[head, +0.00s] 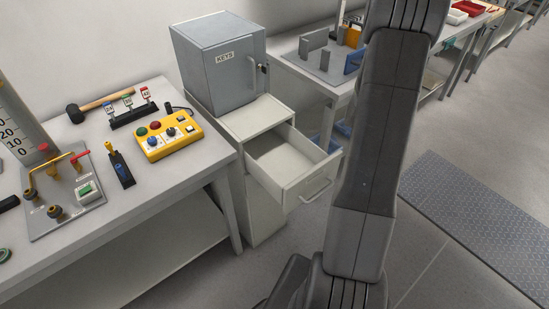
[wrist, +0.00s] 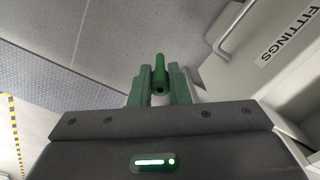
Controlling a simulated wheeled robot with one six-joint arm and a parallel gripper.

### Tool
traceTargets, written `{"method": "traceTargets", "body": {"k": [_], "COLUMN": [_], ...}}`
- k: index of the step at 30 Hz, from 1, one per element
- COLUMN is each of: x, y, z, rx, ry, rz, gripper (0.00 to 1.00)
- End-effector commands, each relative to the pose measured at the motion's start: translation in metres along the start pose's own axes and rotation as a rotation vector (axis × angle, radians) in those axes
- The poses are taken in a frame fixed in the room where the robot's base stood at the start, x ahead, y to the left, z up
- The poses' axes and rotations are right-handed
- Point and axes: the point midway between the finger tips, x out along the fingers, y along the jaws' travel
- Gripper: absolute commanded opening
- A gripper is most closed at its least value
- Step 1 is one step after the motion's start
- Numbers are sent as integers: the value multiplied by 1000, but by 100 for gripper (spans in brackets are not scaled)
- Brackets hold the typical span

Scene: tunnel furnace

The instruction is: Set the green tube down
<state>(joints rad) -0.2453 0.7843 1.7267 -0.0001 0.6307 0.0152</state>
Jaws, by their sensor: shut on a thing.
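The green tube (wrist: 160,71) is in my gripper (wrist: 160,82) in the wrist view. The jaws are shut on it, one finger on each side, and its open round end faces the camera. Grey floor shows beyond the tube, and no surface is seen touching it. In the head view, my dark arm crosses the right middle of the picture; my gripper and the tube are not visible there.
An open drawer (head: 296,166) juts from a white cabinet under the grey key box (head: 222,67). A grey workbench (head: 190,160) holds a yellow control box (head: 168,136) and a mallet (head: 100,103). A drawer front labelled FITTINGS (wrist: 283,38) is close at right in the wrist view.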

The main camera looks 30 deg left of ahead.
Motion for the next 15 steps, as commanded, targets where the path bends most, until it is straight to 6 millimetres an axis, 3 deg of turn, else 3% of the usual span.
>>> {"method": "traceTargets", "body": {"k": [15], "x": [-85], "y": [-170], "z": [54], "rx": [-803], "ry": [5], "rz": [0], "gripper": [0]}}
